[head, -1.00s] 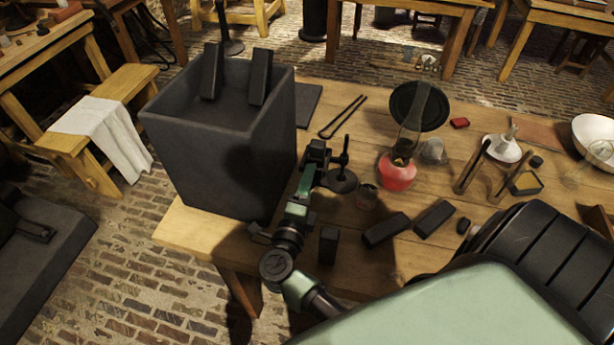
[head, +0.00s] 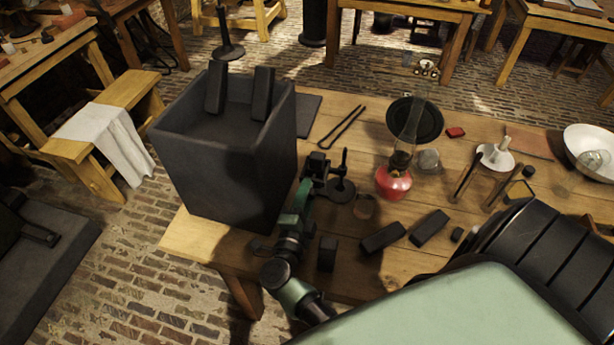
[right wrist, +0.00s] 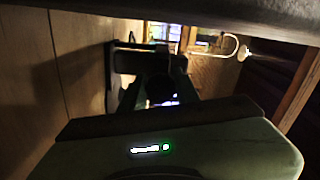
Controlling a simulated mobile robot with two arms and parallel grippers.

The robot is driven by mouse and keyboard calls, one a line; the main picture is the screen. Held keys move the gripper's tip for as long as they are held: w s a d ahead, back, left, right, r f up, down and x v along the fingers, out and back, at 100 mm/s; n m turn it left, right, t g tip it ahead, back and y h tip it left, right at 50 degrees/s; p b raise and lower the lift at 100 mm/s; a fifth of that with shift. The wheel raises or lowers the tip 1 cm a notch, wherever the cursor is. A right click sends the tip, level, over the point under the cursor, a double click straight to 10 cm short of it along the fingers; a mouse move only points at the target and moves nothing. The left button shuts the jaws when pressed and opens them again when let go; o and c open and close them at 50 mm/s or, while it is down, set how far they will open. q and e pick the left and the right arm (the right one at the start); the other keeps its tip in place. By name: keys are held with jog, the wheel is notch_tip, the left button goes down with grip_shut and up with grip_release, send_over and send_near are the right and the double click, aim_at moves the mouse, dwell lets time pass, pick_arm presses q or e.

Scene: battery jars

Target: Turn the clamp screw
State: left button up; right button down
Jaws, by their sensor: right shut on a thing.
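My right gripper (head: 318,165) is at the front part of the wooden table, just right of the large dark jar. It is shut on a small dark part beside a black stand (head: 342,190) with a round base and upright rod. The part is taken to be the clamp screw; the gripper hides most of it, and its angle cannot be told. The right wrist view is dark, and the clamp is not clear there. My left gripper is not in view.
The tall open jar (head: 225,165) stands close left of my right gripper, with two dark blocks (head: 263,92) at its top. Dark blocks (head: 382,237) lie in front. A red lamp (head: 393,183) stands to the right; tongs (head: 342,127) lie behind.

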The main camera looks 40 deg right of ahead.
jog(key=c, duration=1)
grip_release()
jog(key=shift+c, duration=0.2)
